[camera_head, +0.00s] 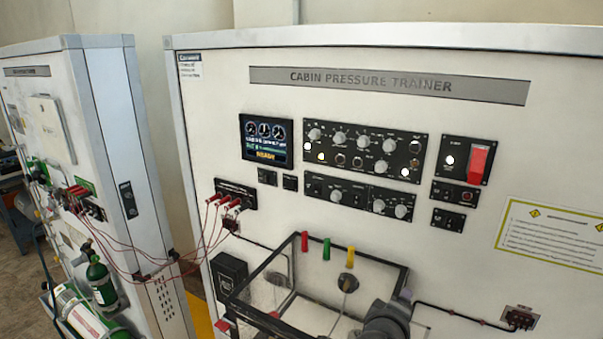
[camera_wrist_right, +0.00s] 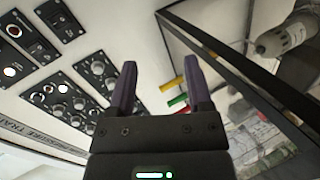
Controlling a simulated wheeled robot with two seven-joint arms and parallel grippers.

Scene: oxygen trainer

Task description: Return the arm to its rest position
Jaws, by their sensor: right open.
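My right gripper (camera_wrist_right: 159,66) shows in the right wrist view. Its two dark fingers are spread apart with nothing between them. The white cabin pressure trainer panel (camera_head: 270,110) fills the background, with black knob modules (camera_wrist_right: 68,100) on the left of the wrist view. A clear dark-framed box (camera_wrist_right: 225,65) is to the right of the fingers.
The clear box (camera_head: 262,268) sticks out from the panel's lower part, below red, green and yellow tabs (camera_head: 327,250). Red cables (camera_head: 140,262) hang between the panel and the left cabinet (camera_head: 110,95).

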